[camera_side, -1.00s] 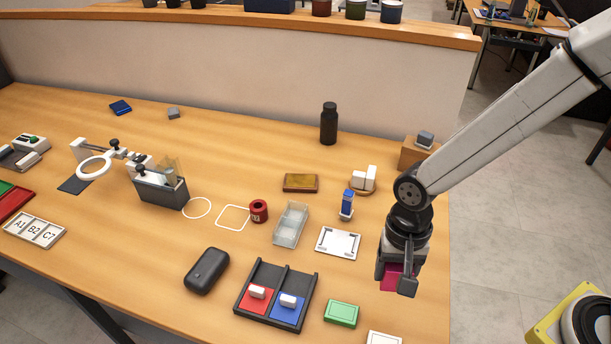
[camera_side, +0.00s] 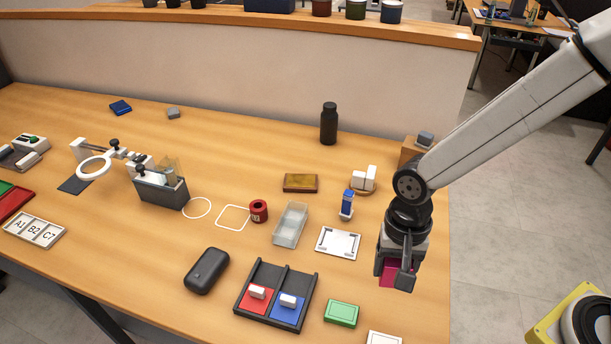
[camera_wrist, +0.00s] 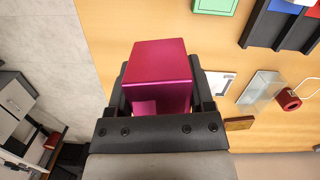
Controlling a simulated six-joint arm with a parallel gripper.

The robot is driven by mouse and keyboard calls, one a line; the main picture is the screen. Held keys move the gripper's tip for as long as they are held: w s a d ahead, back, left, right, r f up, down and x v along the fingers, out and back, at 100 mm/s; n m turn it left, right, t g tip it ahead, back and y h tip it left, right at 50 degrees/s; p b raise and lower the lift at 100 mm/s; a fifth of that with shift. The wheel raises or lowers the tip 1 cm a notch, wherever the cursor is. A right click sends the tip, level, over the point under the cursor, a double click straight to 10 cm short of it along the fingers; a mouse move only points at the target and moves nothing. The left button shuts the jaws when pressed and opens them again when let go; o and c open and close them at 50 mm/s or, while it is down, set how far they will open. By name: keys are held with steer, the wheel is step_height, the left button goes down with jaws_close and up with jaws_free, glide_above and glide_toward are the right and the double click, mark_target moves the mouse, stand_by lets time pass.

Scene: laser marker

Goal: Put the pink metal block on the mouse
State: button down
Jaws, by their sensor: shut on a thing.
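The pink metal block (camera_side: 391,273) is between the fingers of my gripper (camera_side: 393,272), near the right edge of the table in the side view. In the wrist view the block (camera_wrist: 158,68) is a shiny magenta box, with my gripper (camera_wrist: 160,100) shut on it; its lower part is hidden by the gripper. The block looks held above the table, though the exact height is hard to tell. The mouse (camera_side: 206,271), a dark rounded object, lies on the table well to the left of my gripper. Nothing is on top of it.
Between them are a two-part black tray (camera_side: 275,317) with red and blue sections, a green box (camera_side: 341,313) and a white frame plate (camera_side: 338,243). A clear container (camera_side: 290,225), a blue upright item (camera_side: 347,204) and a black bottle (camera_side: 329,123) stand farther back.

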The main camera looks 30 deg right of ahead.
steer(key=shift+w+a+r+m, duration=0.15)
steer(key=shift+w+a+m, duration=0.25)
steer(key=shift+w+a, duration=0.15)
steer(key=w+a+r+m+t, duration=0.1)
steer(key=w+a+r+m, duration=0.2)
steer(key=w+a+m, duration=0.2)
steer(key=w+a+r+m, duration=0.3)
steer(key=w+a+m, duration=0.2)
steer(key=a+m, duration=0.4)
steer(key=shift+w+a+r+t, duration=0.15)
steer(key=shift+a+t, duration=0.25)
steer(key=shift+a, duration=1.95)
steer(key=shift+w, duration=0.1)
glide_above(206, 265)
steer(key=shift+f, duration=4.65)
steer(key=shift+f, duration=0.1)
